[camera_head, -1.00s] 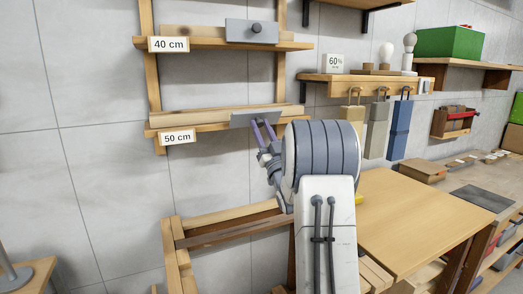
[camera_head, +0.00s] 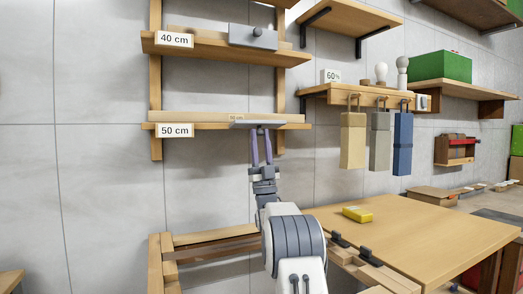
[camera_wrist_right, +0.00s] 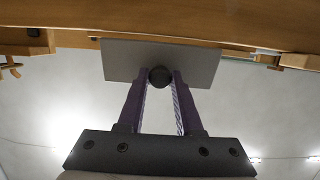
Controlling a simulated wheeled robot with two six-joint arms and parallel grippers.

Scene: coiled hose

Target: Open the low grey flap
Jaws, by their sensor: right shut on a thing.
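The low grey flap (camera_head: 246,124) is at the shelf marked 50 cm. In the head view it shows as a thin, nearly edge-on strip, swung out from the shelf front. In the right wrist view the flap (camera_wrist_right: 203,62) is a grey plate with a round dark knob (camera_wrist_right: 159,76). My right gripper (camera_head: 261,133) reaches up from below. Its two purple fingers are shut on the knob, one on each side, as the right wrist view shows (camera_wrist_right: 160,80). My left gripper is not in view.
A second grey flap (camera_head: 253,37) with a knob hangs upright at the 40 cm shelf above. Tan, grey and blue blocks (camera_head: 402,143) hang to the right. A wooden table (camera_head: 420,225) with a yellow block (camera_head: 357,214) stands at the lower right.

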